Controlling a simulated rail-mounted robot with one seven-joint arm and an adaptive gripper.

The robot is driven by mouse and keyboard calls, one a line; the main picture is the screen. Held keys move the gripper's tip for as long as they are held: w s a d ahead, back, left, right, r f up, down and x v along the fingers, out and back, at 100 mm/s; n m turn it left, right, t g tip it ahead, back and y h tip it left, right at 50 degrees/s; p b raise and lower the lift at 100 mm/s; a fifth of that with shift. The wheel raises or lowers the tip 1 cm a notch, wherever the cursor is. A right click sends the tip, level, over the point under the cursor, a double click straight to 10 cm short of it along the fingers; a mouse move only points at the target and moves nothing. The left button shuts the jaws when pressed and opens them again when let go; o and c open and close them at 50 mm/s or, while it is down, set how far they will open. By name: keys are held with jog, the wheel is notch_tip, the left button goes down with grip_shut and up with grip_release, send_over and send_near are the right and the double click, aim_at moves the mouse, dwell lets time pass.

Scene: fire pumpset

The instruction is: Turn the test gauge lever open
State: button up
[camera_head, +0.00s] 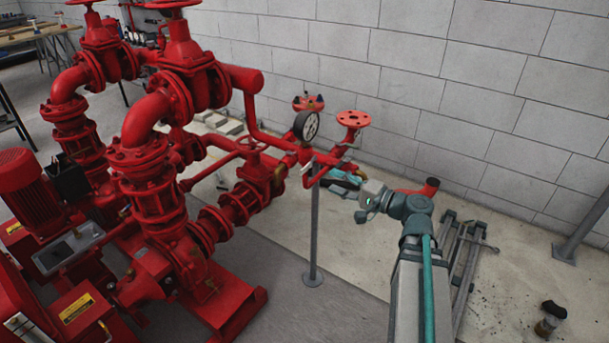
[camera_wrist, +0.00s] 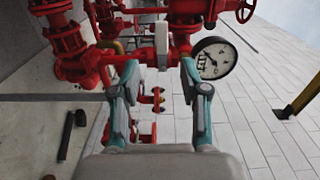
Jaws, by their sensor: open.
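The round test gauge (camera_head: 306,125) with a white dial sits on the red pipework. It also shows in the wrist view (camera_wrist: 215,59), just right of my right finger. A pale grey upright piece, which looks like the gauge lever (camera_wrist: 162,40), shows in the wrist view ahead of the space between my fingertips. My gripper (camera_wrist: 160,75) is open, its two teal-grey fingers apart with nothing held. In the head view my gripper (camera_head: 340,178) is beside the pipe below and right of the gauge.
A red flanged outlet (camera_head: 353,119) stands close above my gripper. A grey support post (camera_head: 315,225) rises from the floor below the pipe. Large red pumps and valves (camera_head: 150,170) fill the left. A block wall (camera_head: 480,90) is behind; grey metal frames (camera_head: 467,260) lie at right.

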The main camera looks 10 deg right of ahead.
aim_at(307, 169)
jog(key=p+x, duration=0.1)
jog(key=x, duration=0.9)
jog(key=shift+w+a+r, duration=0.2)
jog(key=shift+w+a, duration=0.05)
jog(key=shift+w, duration=0.1)
grip_shut()
